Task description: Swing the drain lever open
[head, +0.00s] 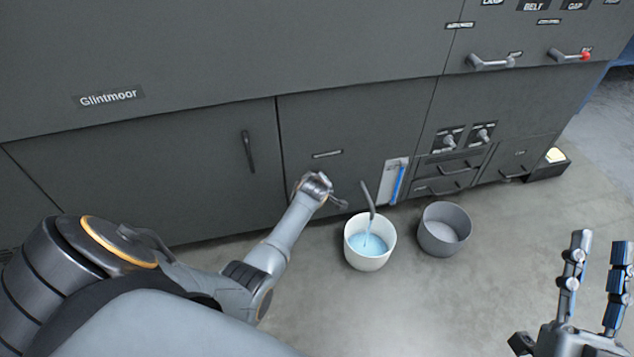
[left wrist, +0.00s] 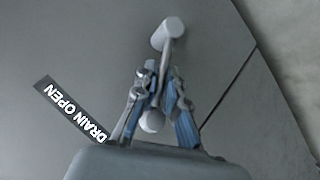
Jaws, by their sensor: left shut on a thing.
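The drain lever (left wrist: 168,35) shows in the left wrist view, with its round pivot on the grey panel and a rod ending in a pale knob (left wrist: 151,121). My left gripper (left wrist: 158,95) is shut on the lever, its blue-padded fingers on both sides of the rod. A "DRAIN OPEN" label (left wrist: 70,110) is on the panel left of it. In the head view my left gripper (head: 325,190) is at the panel's lower part and largely hides the lever. My right gripper (head: 600,250) is open and empty above the floor at the right.
A dark spout (head: 369,197) runs blue liquid into a white bucket (head: 368,264) on the floor, just right of my left gripper. A grey bucket (head: 440,245) stands beside it. A blue gauge (head: 397,182), drawers and handles are on the machine. Open floor lies in front.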

